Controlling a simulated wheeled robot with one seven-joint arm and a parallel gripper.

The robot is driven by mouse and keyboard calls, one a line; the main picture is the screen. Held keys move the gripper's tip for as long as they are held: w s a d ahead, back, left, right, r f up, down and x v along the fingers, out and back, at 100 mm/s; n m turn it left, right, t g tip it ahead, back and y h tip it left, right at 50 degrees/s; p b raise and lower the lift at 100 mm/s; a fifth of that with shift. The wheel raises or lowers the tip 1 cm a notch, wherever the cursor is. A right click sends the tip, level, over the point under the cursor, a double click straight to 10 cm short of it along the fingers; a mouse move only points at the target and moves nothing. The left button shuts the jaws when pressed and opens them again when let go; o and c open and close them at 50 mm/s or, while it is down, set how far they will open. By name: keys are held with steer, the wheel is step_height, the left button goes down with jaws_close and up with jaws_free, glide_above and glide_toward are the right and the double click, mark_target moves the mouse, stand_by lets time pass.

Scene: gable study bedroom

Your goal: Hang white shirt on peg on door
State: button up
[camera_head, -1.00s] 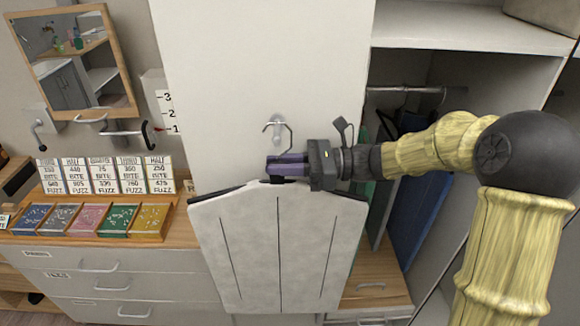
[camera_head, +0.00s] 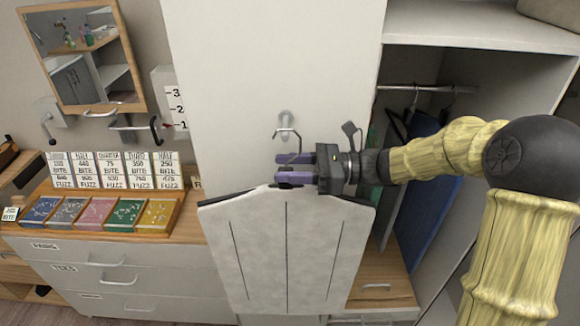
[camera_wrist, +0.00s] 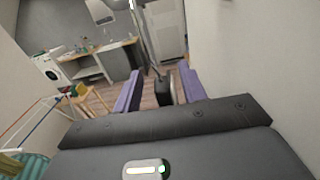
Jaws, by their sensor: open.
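The white shirt (camera_head: 285,250) hangs upright on a dark hanger (camera_head: 287,186) in front of the pale door (camera_head: 270,60). The hanger's wire hook (camera_head: 297,140) reaches up to the metal peg (camera_head: 286,122) on the door and appears to be over it. My gripper (camera_head: 293,166) is level with the hanger's neck, just above the shirt's collar, with its purple fingers apart. In the wrist view, the hanger's dark neck (camera_wrist: 163,90) stands between the open fingers (camera_wrist: 160,92), and the thin hook rises above it. Contact with the fingers cannot be told.
An open wardrobe (camera_head: 480,60) with a rail and a blue garment (camera_head: 425,210) is at the right, behind my arm. At the left are a mirror (camera_head: 80,55), wall hooks (camera_head: 130,128) and a drawer unit (camera_head: 110,260) with coloured trays on top.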

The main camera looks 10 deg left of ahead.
steer(key=b+v, duration=0.4)
steer(key=v, duration=1.3)
steer(key=shift+d, duration=0.25)
